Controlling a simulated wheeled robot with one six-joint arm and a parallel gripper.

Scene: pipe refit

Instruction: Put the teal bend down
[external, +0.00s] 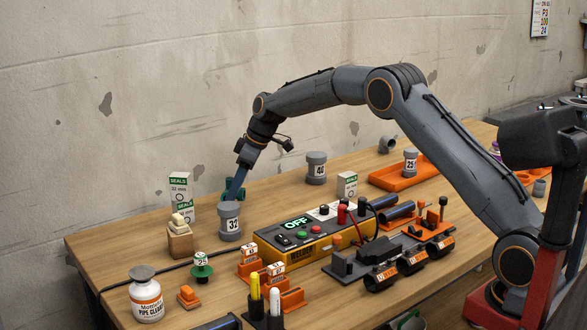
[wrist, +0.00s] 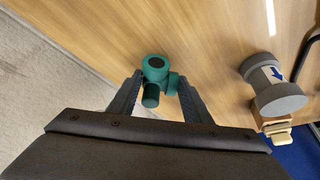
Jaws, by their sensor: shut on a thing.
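The teal bend (wrist: 155,70) is a short elbow fitting with round collars. It sits between the two fingers of my gripper (wrist: 155,95) in the wrist view, and the jaws are shut on it. In the external view my gripper (external: 234,190) points down behind the grey fitting marked 32. The teal bend (external: 236,184) shows there only in part, at the fingertips. Whether it touches the table (external: 130,240) cannot be told.
The grey 32 fitting (external: 230,222) stands close in front of my gripper; it also shows in the wrist view (wrist: 272,85). Seals boxes (external: 180,198) stand to the left. The yellow welder box (external: 300,240) lies to the right. Bare table lies behind, towards the grey 44 fitting (external: 316,168).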

